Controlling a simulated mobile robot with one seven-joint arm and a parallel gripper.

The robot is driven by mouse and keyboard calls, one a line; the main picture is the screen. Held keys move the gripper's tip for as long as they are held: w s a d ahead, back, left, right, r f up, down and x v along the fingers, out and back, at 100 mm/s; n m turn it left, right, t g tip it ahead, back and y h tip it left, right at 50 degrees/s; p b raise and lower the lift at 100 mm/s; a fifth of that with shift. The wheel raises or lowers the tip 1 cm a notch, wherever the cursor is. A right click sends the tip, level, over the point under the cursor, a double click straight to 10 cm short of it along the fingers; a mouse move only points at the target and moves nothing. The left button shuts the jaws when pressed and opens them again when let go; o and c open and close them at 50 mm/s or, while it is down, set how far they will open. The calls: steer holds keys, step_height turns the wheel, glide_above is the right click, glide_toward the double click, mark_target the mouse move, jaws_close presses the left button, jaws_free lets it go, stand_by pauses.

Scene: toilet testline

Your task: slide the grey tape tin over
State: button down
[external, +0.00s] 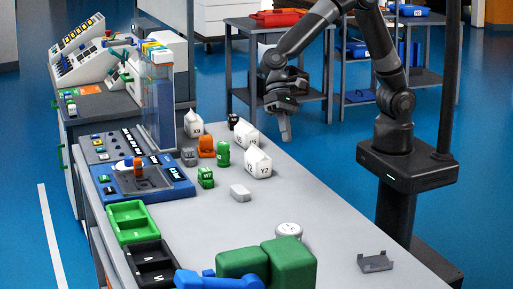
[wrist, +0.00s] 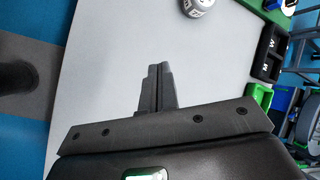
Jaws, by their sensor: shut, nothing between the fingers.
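A round, pale grey tin with dark marks on its top (external: 289,230), which looks like the tape tin, stands on the grey table towards the front. It also shows at the top edge of the wrist view (wrist: 197,5), partly cut off. My gripper (external: 286,138) is above the table's far right part, near the white cartons and well apart from the tin. Its fingers are together and empty, pointing towards the tin's side in the wrist view (wrist: 158,70).
A small pale grey block (external: 240,194) lies mid-table. White cartons (external: 258,163), green canisters (external: 206,177) and a blue device (external: 145,180) stand beyond it. Green blocks (external: 290,262) are close in front of the tin; a grey bracket (external: 375,262) lies right. Table between block and tin is clear.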

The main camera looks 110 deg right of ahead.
steer(key=w+a+f+m+y, duration=0.1)
steer(key=w+a+f+m, duration=0.1)
steer(key=w+a+f, duration=0.1)
steer(key=w+a+f+m+y, duration=0.1)
steer(key=w+a+f+m, duration=0.1)
steer(key=w+f, duration=0.2)
steer(key=w+a+f+m+g+y, duration=0.1)
steer(key=w+a+f+m+y, duration=0.1)
steer(key=f, duration=0.3)
steer(key=shift+w+a+f+m, duration=0.35)
steer(key=shift+w+a+m, duration=0.3)
steer(key=shift+a, duration=0.2)
glide_toward(288, 228)
steer(key=x, duration=0.3)
steer(key=r+x, duration=0.1)
steer(key=x, duration=0.1)
steer(key=shift+a+f, duration=0.15)
steer(key=shift+a, duration=0.5)
steer(key=shift+a+f, duration=0.15)
steer(key=shift+f, duration=0.15)
steer(key=shift+s+f, duration=0.1)
steer(key=shift+f, duration=0.5)
